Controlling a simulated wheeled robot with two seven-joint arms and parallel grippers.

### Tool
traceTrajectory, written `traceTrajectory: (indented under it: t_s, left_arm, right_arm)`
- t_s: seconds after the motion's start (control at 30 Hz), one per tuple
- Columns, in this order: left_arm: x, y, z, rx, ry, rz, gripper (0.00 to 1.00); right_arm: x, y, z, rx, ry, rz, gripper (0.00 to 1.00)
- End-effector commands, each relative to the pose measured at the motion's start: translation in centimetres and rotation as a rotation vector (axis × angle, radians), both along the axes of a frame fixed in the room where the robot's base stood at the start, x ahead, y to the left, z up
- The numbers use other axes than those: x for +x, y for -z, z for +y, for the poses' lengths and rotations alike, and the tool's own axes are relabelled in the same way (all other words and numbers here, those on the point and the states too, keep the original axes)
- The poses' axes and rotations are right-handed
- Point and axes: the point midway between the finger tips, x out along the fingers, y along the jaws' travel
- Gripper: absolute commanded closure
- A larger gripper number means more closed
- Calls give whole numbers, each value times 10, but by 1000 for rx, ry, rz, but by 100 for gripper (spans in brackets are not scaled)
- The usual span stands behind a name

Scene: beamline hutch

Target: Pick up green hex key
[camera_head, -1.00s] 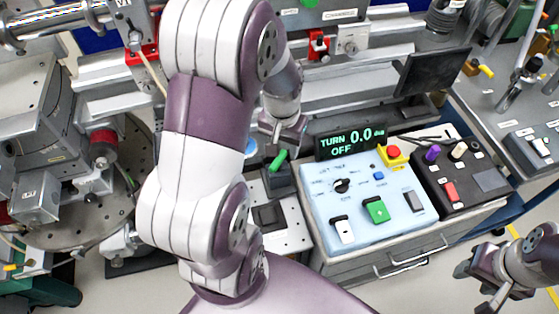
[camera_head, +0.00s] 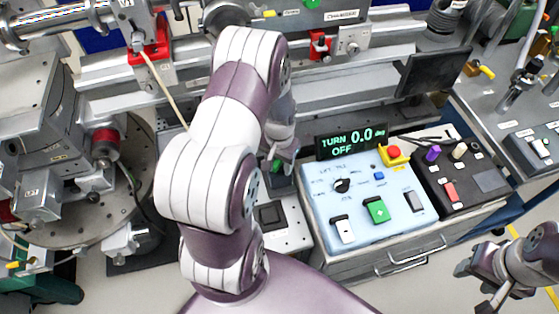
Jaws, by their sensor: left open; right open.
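The green hex key (camera_head: 277,166) shows only as a small green piece above a dark holder (camera_head: 283,184), left of the blue control panel. My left gripper (camera_head: 284,158) comes down over it from behind my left arm and is open. Its fingers are right at the green piece, but the arm and gripper partly cover the spot, and I cannot tell whether they touch it. My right gripper (camera_head: 470,284) is open and empty at the lower right, over the floor, away from the key.
The light-blue control panel (camera_head: 365,200) with its display (camera_head: 350,141) stands just right of the holder. A black button box (camera_head: 462,178) is beside it. Metal rails (camera_head: 340,80) run behind. A round perforated table (camera_head: 80,225) is at left.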

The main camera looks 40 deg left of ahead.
Motion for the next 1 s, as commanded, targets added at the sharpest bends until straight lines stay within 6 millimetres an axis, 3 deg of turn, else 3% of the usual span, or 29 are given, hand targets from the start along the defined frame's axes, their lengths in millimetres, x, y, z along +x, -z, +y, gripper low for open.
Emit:
traceTrajectory:
  t_s: [0.23, 0.37, 0.4, 0.7, 1.0]
  left_arm:
    - [0, 3, 0, 0, 0, -1, 54]
    - [0, 3, 0, 0, 0, -1, 97]
    - [0, 2, 0, 0, 0, -1, 100]
    - [1, -2, 0, 1, 0, -3, 100]
    - [1, -71, 0, 3, 0, -6, 100]
  right_arm:
    - [0, 0, 0, 0, 0, 0, 52]
    - [0, 0, 0, 0, 0, 0, 52]
    - [0, 0, 0, 0, 0, 0, 52]
    - [0, 0, 0, 0, 0, 0, 52]
    - [0, 1, 0, 0, 0, 0, 52]
